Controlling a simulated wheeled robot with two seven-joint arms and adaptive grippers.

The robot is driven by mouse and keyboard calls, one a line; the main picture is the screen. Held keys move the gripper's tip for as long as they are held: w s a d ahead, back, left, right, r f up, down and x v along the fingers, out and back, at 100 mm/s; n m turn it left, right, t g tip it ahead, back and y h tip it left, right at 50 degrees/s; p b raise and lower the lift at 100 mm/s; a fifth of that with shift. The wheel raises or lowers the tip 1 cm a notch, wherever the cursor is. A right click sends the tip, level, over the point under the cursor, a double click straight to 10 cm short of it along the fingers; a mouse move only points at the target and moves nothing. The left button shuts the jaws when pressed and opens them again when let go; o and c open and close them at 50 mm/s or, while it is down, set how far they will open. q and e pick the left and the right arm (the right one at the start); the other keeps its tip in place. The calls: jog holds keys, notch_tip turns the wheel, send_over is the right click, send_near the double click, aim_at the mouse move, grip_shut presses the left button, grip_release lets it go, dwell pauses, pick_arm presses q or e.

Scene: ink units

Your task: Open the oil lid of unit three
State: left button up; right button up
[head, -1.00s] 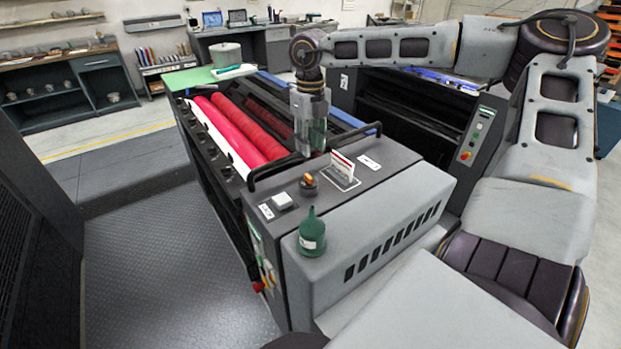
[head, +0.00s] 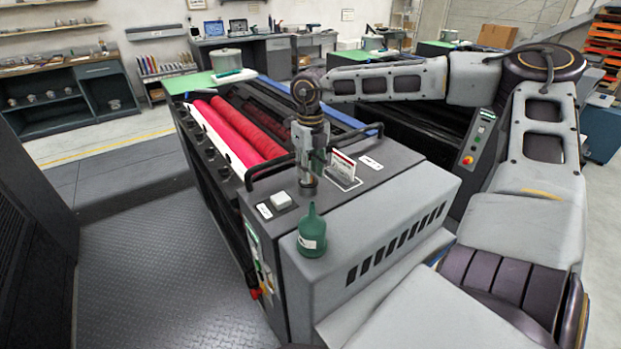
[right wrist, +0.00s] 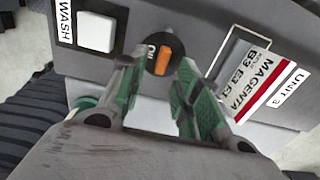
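The oil lid (right wrist: 154,51) of unit three is a round dark cap with an orange grip bar, seen in the right wrist view. Letters that seem to read OIL are on it. A UNIT 3 label (right wrist: 290,87) is beside it. My right gripper (head: 309,182) is above the lid in the head view and hides it there. In the right wrist view its green-padded fingers are apart on either side of the lid, with a gap to the orange bar and nothing held. I cannot tell how far its tips are above the surface. My left gripper is not in view.
A white WASH button (right wrist: 96,32) is left of the lid. A MAGENTA card (right wrist: 248,78) stands to its right. A green oil can (head: 311,236) stands on the unit's top nearer me. A black rail (head: 270,158) and red rollers (head: 232,135) are behind.

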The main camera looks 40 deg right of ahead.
jog(key=shift+f, duration=0.95)
jog(key=shift+c, duration=0.5)
jog(key=c, duration=0.5)
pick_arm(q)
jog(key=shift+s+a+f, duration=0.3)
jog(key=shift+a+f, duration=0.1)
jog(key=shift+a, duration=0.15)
pick_arm(e)
grip_shut()
